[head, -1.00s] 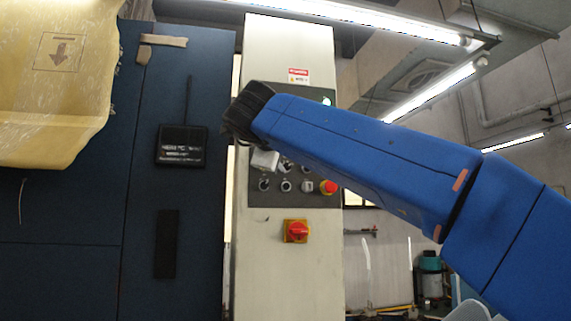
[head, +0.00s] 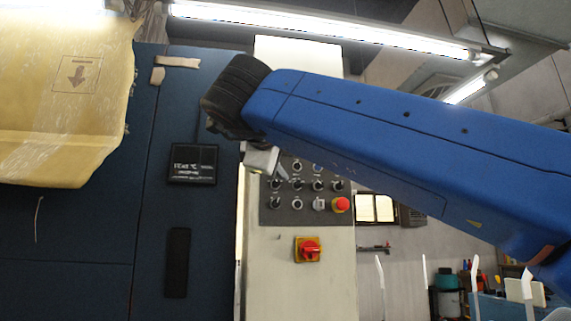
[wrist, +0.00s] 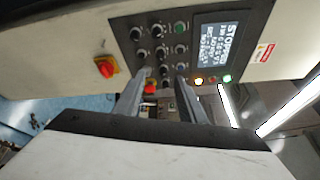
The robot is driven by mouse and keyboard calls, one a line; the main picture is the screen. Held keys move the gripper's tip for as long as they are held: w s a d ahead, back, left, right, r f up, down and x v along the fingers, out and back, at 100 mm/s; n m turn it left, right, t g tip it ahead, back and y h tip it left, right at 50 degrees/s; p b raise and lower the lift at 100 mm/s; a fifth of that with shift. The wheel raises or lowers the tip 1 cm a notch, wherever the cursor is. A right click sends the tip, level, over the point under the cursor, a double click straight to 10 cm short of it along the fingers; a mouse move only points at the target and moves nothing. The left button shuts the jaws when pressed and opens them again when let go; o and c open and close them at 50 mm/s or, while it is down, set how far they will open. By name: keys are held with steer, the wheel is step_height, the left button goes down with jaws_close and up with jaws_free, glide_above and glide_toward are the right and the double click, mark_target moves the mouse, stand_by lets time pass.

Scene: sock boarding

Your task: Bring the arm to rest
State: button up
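My blue arm (head: 385,145) reaches in from the right of the head view, its black wrist at upper left. My gripper (head: 277,170) is partly hidden behind the wrist, in front of the control panel (head: 268,204). In the wrist view my gripper (wrist: 164,76) has its two grey fingers apart with nothing held between them. The fingers point at the panel's knobs (wrist: 158,30); I cannot tell how near they are. The panel's screen (wrist: 221,44) is lit and begins with "STOP".
The pale cabinet (head: 325,285) carries a red emergency button (head: 341,205) and a red-yellow rotary switch (head: 308,250). A dark blue machine panel (head: 85,240) with a yellowish cover (head: 60,130) stands at left. Lamps (head: 320,28) hang overhead.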

stand_by(0.4)
steer(key=w+d+r+n+t+y, duration=0.1)
steer(key=w+d+n+t+y, duration=0.4)
steer(key=d+n, duration=0.45)
steer(key=s+d+f+n+g+y, duration=0.1)
steer(key=s+d+f+n+g, duration=0.3)
steer(key=f, duration=0.9)
steer(key=s+d+f+n+g+y, duration=0.1)
steer(key=d+f+n+g, duration=0.3)
steer(key=f, duration=0.9)
steer(key=s+d+f+n+g+y, duration=0.1)
steer(key=s+d+f+n, duration=0.15)
steer(key=f+n, duration=0.75)
steer(key=s+d+f+m+g+h, duration=0.1)
steer(key=s+d+f, duration=0.4)
steer(key=f, duration=0.6)
steer(key=s+d+f+m+g+h, duration=0.2)
steer(key=s+d+f+g+h, duration=0.1)
steer(key=s+f, duration=0.5)
steer(key=s+d+f+m+g+h, duration=0.2)
steer(key=s+d+f+g, duration=0.2)
steer(key=f, duration=0.9)
steer(key=s+d, duration=0.2)
steer(key=d, duration=0.1)
steer(key=shift+s+d+f, duration=0.15)
steer(key=shift+s+f, duration=0.2)
steer(key=shift+f, duration=0.05)
steer(key=shift+w+r, duration=0.1)
steer(key=shift+r, duration=0.05)
